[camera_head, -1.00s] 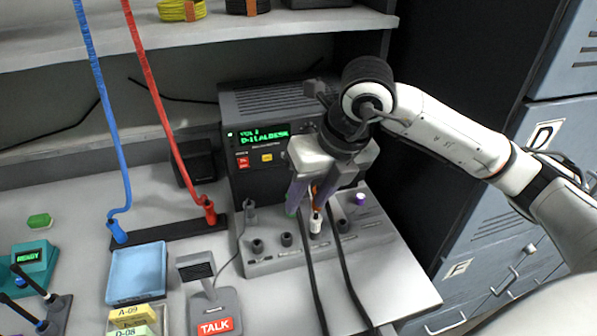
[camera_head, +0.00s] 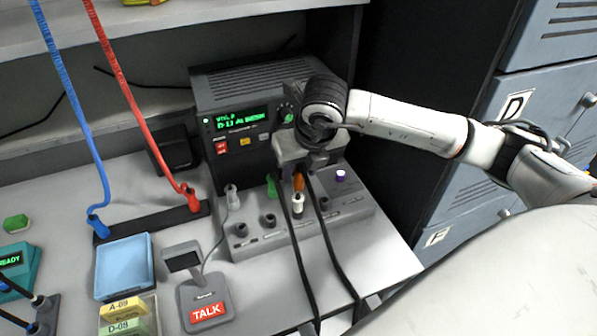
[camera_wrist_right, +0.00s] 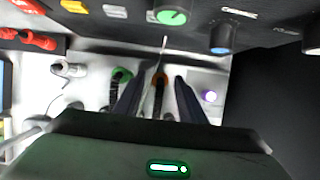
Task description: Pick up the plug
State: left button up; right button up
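Several plugs stand on the sloped grey jack panel (camera_head: 350,205). An orange plug (camera_head: 299,183) is just below my right gripper (camera_head: 307,160), with a white plug (camera_head: 298,204) in front of it. A green plug (camera_head: 271,188) and a pale grey plug (camera_head: 233,197) stand to the left. In the right wrist view, the two dark fingers are apart, with the orange plug (camera_wrist_right: 159,82) in the gap between them. No finger clearly closes on it. The fingers are hidden behind the palm in the head view. My left gripper is not in view.
The black console (camera_head: 243,125) rises behind the panel. Two black cables (camera_head: 292,240) run down from the panel to the front edge. A TALK microphone base (camera_head: 205,305) and a blue tray (camera_head: 124,266) stand left. Blue lockers (camera_head: 480,195) are at right.

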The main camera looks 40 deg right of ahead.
aim_at(299, 172)
jog(key=shift+f, duration=0.15)
jog(key=shift+c, duration=0.2)
jog(key=c, duration=0.8)
notch_tip(299, 172, up, 10)
jog(key=shift+b, duration=0.45)
